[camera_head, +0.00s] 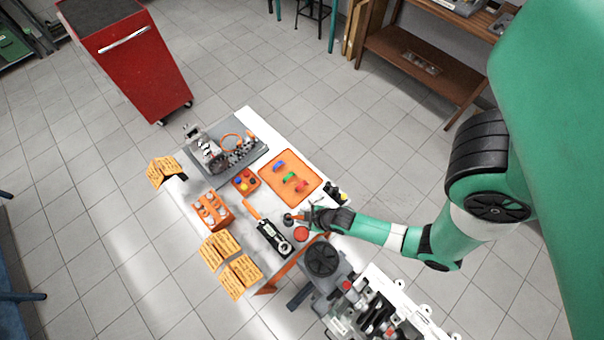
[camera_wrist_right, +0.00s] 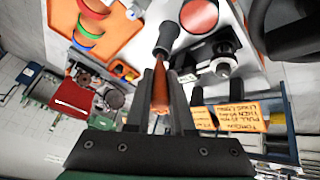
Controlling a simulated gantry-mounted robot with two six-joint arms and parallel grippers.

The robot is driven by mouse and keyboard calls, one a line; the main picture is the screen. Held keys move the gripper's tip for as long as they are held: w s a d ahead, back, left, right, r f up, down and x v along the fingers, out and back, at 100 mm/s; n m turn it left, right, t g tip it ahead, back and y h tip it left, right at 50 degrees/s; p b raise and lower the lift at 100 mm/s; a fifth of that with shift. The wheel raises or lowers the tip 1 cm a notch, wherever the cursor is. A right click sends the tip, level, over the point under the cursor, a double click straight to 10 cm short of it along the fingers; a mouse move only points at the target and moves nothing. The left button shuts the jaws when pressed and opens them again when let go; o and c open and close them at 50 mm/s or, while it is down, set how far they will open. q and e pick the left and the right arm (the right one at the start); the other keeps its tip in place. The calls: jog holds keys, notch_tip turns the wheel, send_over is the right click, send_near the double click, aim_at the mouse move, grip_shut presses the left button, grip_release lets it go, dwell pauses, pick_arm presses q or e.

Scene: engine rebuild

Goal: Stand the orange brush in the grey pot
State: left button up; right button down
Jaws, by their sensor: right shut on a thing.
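My right gripper (camera_head: 310,216) is shut on the orange brush, over the right side of the table. In the right wrist view the orange brush (camera_wrist_right: 160,92) lies between the two fingers (camera_wrist_right: 164,75). A dark grey cylindrical piece (camera_wrist_right: 168,37) shows just past the fingertips, in line with the brush. It also shows as a small dark round shape (camera_head: 288,218) in the head view. I cannot tell whether this is the grey pot or the brush's own end, nor whether the brush touches a pot. My left gripper is not in view.
A red disc (camera_head: 301,234) lies close beside the gripper. A black-and-white device (camera_head: 273,238) lies to its left. An orange tray (camera_head: 290,178) with coloured pieces lies behind. An engine (camera_head: 370,310) stands at the front. Orange note cards (camera_head: 238,277) stand at the table's front left.

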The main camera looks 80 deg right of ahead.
jog(key=shift+a+f, duration=0.1)
jog(key=shift+f, duration=0.35)
jog(key=shift+r, duration=0.2)
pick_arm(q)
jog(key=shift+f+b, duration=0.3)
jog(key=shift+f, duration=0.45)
pick_arm(e)
jog(key=shift+f, duration=0.65)
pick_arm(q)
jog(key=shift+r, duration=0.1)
pick_arm(e)
jog(key=c, duration=0.8)
grip_release()
jog(key=shift+r, duration=0.15)
jog(key=shift+s+r+p, duration=0.2)
jog(key=shift+r+p, duration=0.55)
jog(key=shift+r, duration=0.25)
pick_arm(q)
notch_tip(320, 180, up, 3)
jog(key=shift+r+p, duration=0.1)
jog(key=shift+p, duration=0.8)
pick_arm(e)
jog(key=v, duration=1.1)
jog(key=shift+s+f, duration=0.15)
